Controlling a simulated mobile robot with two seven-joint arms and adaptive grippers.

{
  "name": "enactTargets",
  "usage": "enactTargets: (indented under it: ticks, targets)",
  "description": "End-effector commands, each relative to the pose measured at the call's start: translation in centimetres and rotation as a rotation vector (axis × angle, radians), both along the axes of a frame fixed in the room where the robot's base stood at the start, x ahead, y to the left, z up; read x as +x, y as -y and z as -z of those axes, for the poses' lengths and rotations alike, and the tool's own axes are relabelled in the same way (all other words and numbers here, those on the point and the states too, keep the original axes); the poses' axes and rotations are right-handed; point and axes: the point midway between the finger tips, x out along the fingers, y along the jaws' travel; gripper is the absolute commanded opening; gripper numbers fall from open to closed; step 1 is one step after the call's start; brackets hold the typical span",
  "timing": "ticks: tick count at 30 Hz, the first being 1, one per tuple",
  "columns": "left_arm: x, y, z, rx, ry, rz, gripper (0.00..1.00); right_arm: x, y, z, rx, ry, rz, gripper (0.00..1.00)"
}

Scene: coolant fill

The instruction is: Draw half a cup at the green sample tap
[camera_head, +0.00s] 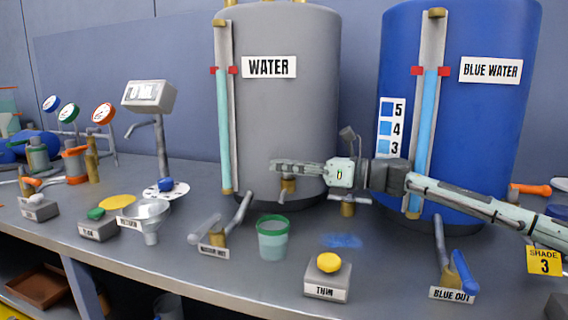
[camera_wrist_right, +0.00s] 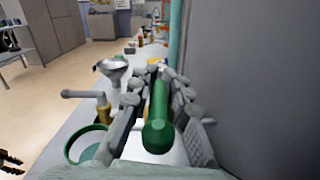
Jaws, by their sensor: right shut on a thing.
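My right gripper (camera_head: 285,167) reaches in from the right across the front of the grey WATER tank (camera_head: 290,110). In the right wrist view its fingers are shut around a green tap lever (camera_wrist_right: 157,125). A brass fitting (camera_head: 288,186) shows just below the fingers in the head view; the fingers hide the lever there. A translucent cup with a green rim (camera_head: 272,240) stands upright on the bench, below and in front of the fingers; it also shows at lower left in the right wrist view (camera_wrist_right: 88,146). Its fill level cannot be told.
The WATER OUT tap (camera_head: 213,236) stands left of the cup, with a funnel (camera_head: 147,215) further left. A yellow button box (camera_head: 327,275) is right of the cup. The BLUE OUT tap (camera_head: 455,270) and blue tank (camera_head: 475,120) are at right. A blue smear (camera_head: 342,240) marks the bench.

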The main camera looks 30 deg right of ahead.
Motion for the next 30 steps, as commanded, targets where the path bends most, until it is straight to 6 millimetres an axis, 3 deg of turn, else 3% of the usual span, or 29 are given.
enactTargets:
  ticks: [11,12,16,25,30]
  targets:
    - [0.0,0.0,0.2,-0.002,0.002,0.0,0.37,-0.1,-0.1,-0.1,0.002,-0.001,-0.024,0.0]
    - [0.0,0.0,0.2,-0.002,0.002,0.0,0.37,-0.1,-0.1,-0.1,0.002,-0.001,-0.024,0.2]
    - [0.0,0.1,0.2,-0.002,0.002,0.0,0.37,-0.1,-0.1,-0.1,0.002,-0.001,-0.023,0.36]
    - [0.0,0.0,0.2,-0.001,0.0,-0.001,0.37,0.0,0.0,-0.1,0.0,-0.001,-0.022,0.37]
    - [0.0,0.0,0.2,-0.001,0.0,-0.001,0.37,0.0,0.0,-1.8,-0.001,0.003,-0.022,0.37]
